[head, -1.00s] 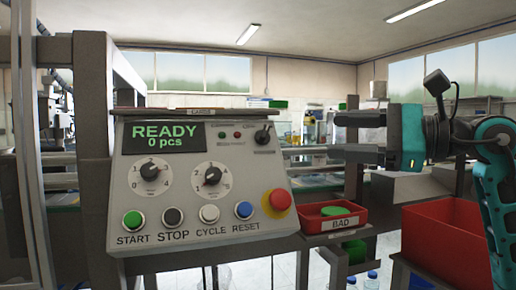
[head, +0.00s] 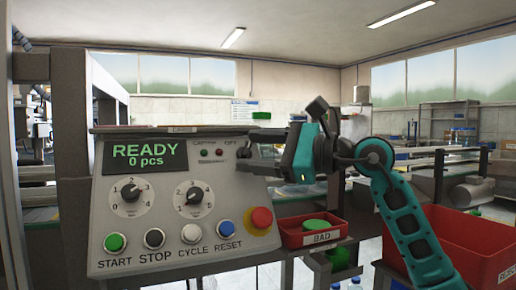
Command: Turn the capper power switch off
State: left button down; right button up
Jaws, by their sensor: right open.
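The grey control panel (head: 150,225) fills the left half of the head view. Its green display (head: 146,158) reads READY, 0 pcs. The power switch is at the panel's upper right, beside the small lettering that ends in OFF. A dark shape (head: 244,152) there is the switch lever or a fingertip in front of it; I cannot tell which way the lever points. My right gripper (head: 244,161) comes in from the right with its open fingers at the switch. Contact cannot be made out. My left gripper is out of view.
The panel has two dials, a row of buttons and a red emergency knob (head: 261,218) just below my gripper. A small red BAD tray (head: 321,239) with green caps stands to the right. A larger red bin (head: 490,245) is at the far right.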

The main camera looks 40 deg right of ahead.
jog(key=c, duration=1)
jog(key=shift+c, duration=0.2)
